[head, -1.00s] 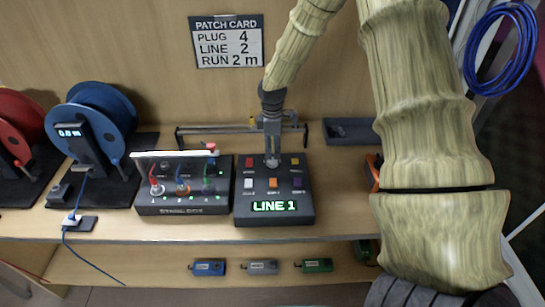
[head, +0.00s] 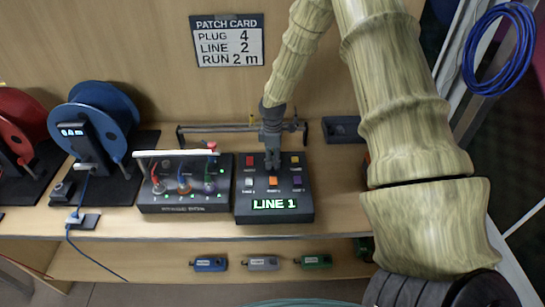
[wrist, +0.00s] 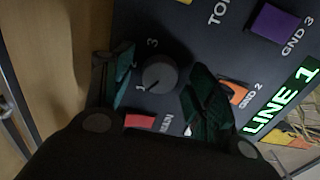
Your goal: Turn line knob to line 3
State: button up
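The line knob (wrist: 160,75) is a small dark round knob on the black console (head: 243,212). Marks 1, 2 and 3 sit around it, and its pointer line is at 1. The console's green display (head: 274,204) reads LINE 1, and this display also shows in the wrist view (wrist: 283,101). My gripper (head: 273,160) is over the upper middle of the console, pointing down. In the wrist view its two fingers are apart, one on each side of the knob, with visible gaps. In the head view my gripper hides the knob.
Coloured buttons, including an orange one (head: 273,181) and a purple one (head: 297,182), surround the knob closely. A box with cables (head: 184,208) stands left of the console, then a blue reel (head: 115,120). The patch card (head: 229,41) reads plug 4, line 2, run 2 m.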

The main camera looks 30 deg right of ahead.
jog(key=c, duration=1)
jog(key=shift+m, duration=0.3)
jog(key=m+b, duration=0.1)
jog(key=m, duration=0.3)
jog(key=shift+m, duration=0.3)
jog(key=m, duration=0.4)
jog(key=shift+w+m+b, duration=0.1)
jog(key=shift+m+b, duration=0.2)
jog(key=shift+b, duration=0.05)
jog(key=m, duration=0.3)
jog(key=shift+r+m, duration=0.1)
jog(key=shift+m, duration=0.2)
jog(key=m, duration=0.3)
jog(key=shift+m, duration=0.3)
jog(key=m, duration=0.6)
jog(key=shift+m, duration=0.4)
